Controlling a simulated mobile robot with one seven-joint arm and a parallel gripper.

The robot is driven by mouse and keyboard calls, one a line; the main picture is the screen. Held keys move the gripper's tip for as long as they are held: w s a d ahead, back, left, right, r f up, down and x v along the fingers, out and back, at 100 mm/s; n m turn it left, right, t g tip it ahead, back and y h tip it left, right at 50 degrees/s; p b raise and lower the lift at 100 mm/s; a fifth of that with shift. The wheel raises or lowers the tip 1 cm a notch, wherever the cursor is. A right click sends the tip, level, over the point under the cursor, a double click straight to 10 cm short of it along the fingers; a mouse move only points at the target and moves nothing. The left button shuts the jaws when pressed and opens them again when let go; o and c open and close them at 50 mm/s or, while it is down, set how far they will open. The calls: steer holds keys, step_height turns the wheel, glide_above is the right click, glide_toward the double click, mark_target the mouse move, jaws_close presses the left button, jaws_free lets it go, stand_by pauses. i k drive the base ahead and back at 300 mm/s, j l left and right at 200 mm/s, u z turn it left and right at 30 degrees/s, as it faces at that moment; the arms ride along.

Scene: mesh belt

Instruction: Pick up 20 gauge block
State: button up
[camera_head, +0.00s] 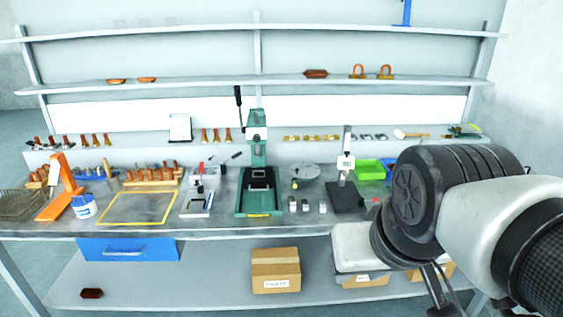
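Several small grey metal blocks (306,205) stand in a short row on the workbench, between the green press and the black-based stand. They look like gauge blocks, but their markings are too small to read, so I cannot tell which is the 20. My gripper (443,300) hangs at the lower right, in front of the bench and below its top, apart from the blocks. Its fingers are partly cut off by the picture's bottom edge. I cannot tell whether they are open or shut.
The green press (258,190) stands left of the blocks, and the stand with a black base (346,197) right of them. A round grey plate (304,172) lies behind. Green (369,170) and blue bins are farther right. The bench's front edge (290,228) is clear before the blocks.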

mark_target(305, 206)
steer(key=i+l, duration=0.1)
steer(key=i, duration=1.45)
